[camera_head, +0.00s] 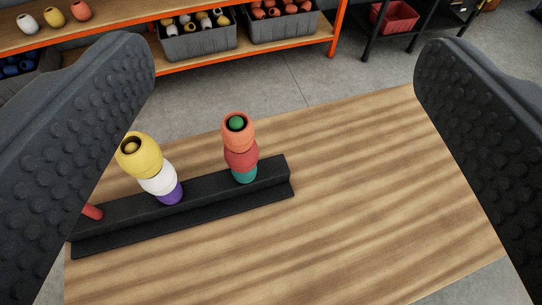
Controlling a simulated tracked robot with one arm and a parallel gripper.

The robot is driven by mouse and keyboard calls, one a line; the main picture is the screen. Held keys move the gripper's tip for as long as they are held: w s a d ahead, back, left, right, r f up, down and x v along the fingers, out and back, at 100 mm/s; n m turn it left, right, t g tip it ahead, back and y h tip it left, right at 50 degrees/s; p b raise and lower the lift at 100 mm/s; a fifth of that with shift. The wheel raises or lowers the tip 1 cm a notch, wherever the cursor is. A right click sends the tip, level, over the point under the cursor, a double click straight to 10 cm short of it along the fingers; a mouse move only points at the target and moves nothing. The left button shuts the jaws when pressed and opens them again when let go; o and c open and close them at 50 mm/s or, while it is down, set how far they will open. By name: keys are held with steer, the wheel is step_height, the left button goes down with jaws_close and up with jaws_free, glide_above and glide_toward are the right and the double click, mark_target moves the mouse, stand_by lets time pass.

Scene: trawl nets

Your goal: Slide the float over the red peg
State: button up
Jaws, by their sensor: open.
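A black rack (240,187) lies on the wooden table, running from lower left to right. At its left end, a red peg (92,212) shows only in part beside my left finger; the visible bit carries no float. On the middle peg stand a yellow float (138,157), a white float (158,181) and a purple float (171,194), from top down. On the right, a green-tipped peg (236,123) carries an orange float (239,137), a red float (241,156) and a teal float (244,174). My gripper (285,52) is open and empty, its fingers wide apart.
The wooden table (390,190) is clear right of the rack. Behind it, an orange-framed shelf (262,62) holds grey crates (200,43) of floats, with loose floats at upper left. A red basket (395,17) sits on a dark rack at upper right.

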steer(key=w+d+f, duration=0.3)
steer(key=w+f, duration=0.4)
steer(key=f, duration=0.3)
steer(key=n+g+y, duration=0.2)
steer(key=n+y, duration=0.1)
steer(key=y, duration=0.1)
glide_toward(239, 138)
steer(key=b+x, duration=0.1)
steer(key=x, duration=0.3)
steer(key=b+x, duration=0.1)
steer(key=x, duration=0.8)
steer(key=shift+f+b, duration=0.4)
steer(key=c, duration=1.1)
steer(key=shift+r+p, duration=4.7)
steer(key=shift+p, duration=0.35)
steer(key=shift+c, duration=0.2)
